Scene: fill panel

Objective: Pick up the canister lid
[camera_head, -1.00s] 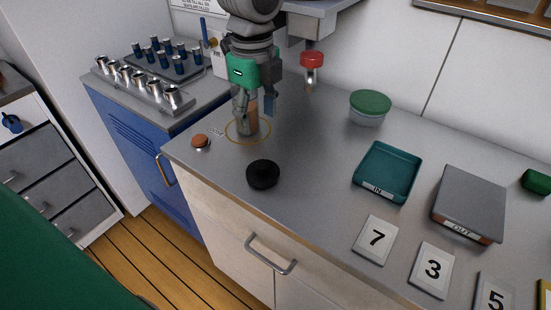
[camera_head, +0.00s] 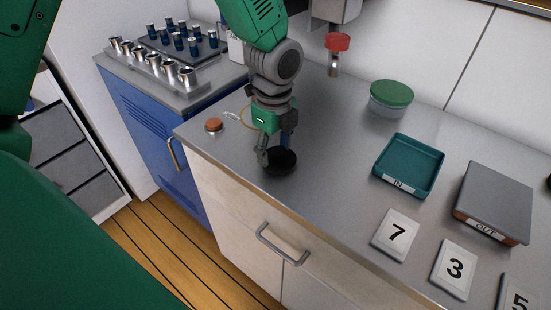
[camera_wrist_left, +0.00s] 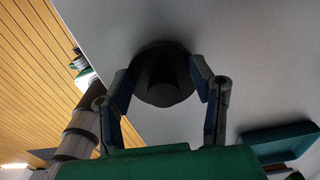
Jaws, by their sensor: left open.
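The canister lid, a black round disc with a raised knob, lies on the grey bench top (camera_head: 330,160) near its front edge; in the head view the lid (camera_head: 281,164) is partly behind my left gripper (camera_head: 274,154). In the left wrist view the lid (camera_wrist_left: 163,72) sits between the two spread fingers of the left gripper (camera_wrist_left: 162,88). The gripper is open and right over the lid. I cannot tell whether the fingers touch it. The canister's spot at the yellow ring (camera_head: 245,117) is mostly hidden behind my left arm. My right gripper is not in view.
An orange button (camera_head: 213,125) is left of the lid. A teal IN tray (camera_head: 432,165), a grey OUT block (camera_head: 500,195), a green-lidded tub (camera_head: 391,97) and number cards (camera_head: 396,233) are to the right. Bench between lid and tray is clear.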

